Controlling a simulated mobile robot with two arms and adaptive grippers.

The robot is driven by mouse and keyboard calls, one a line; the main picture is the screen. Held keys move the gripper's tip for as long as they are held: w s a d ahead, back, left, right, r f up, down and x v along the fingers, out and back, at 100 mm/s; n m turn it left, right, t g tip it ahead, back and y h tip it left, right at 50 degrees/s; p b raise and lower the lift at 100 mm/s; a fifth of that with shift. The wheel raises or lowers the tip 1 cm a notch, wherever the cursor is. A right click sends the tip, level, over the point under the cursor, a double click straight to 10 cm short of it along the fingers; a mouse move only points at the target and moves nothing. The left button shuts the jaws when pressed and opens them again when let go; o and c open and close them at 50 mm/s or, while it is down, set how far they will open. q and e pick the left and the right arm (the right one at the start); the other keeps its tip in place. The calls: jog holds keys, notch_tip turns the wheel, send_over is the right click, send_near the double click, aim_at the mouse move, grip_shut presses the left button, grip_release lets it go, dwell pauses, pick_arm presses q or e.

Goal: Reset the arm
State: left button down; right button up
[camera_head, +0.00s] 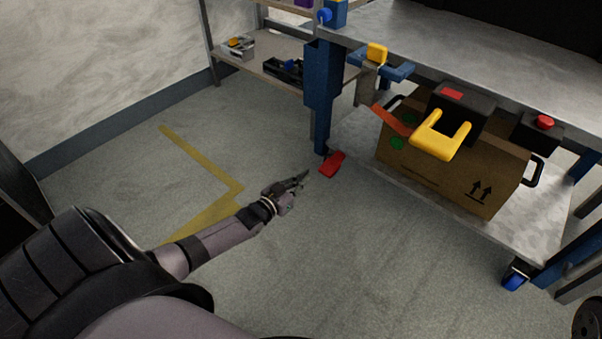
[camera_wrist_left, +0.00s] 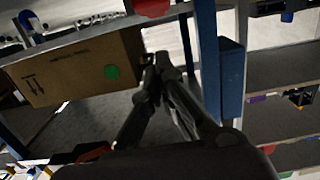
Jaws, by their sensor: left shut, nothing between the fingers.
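My left arm comes in from the left in the head view. Its gripper (camera_head: 300,180) is shut and empty, held over the grey floor. It points toward the workbench, just left of a red caster part (camera_head: 333,164) at the foot of the bench's blue leg. In the left wrist view the gripper's dark fingers (camera_wrist_left: 160,62) come together at their tips in front of the cardboard box (camera_wrist_left: 75,70). My right gripper does not show in either view.
The workbench (camera_head: 475,45) stands at the right, with a cardboard box (camera_head: 420,170) on its lower shelf. A yellow bracket (camera_head: 432,146) and a red button box (camera_head: 541,125) hang at its edge. A shelf (camera_head: 268,72) stands behind. The floor (camera_head: 120,190) at left is clear.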

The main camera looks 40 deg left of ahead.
pick_arm(q)
jog(key=shift+s, duration=0.5)
